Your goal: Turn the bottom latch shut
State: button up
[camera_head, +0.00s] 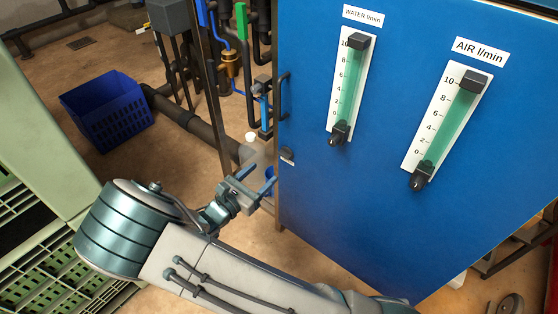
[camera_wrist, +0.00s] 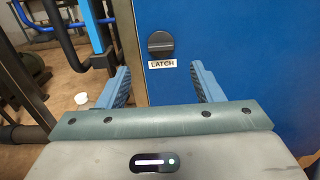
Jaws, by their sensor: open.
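The latch is a round black knob (camera_wrist: 161,44) with a raised grip bar lying about horizontal, seen in the wrist view above a white label reading LATCH (camera_wrist: 162,64). It sits near the left edge of the blue cabinet door (camera_wrist: 230,40). In the head view only a small dark and white patch (camera_head: 287,156) shows at the door's left edge, partly the latch and label. My gripper (camera_wrist: 163,88) is open and empty, its two blue fingers apart below and to either side of the latch, not visibly touching it. In the head view my gripper (camera_head: 254,182) is beside the door's lower left edge.
A dark handle (camera_head: 284,95) stands out from the door's left edge above the latch. Two flow gauges, WATER (camera_head: 348,88) and AIR (camera_head: 444,130), are on the door. Pipes (camera_head: 190,120) and a blue crate (camera_head: 108,110) stand to the left.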

aim_at(283, 155)
jog(key=b+x, duration=0.1)
jog(key=x, duration=0.7)
jog(key=shift+w+d+b, duration=0.3)
jog(key=shift+b, duration=0.05)
jog(key=c, duration=1)
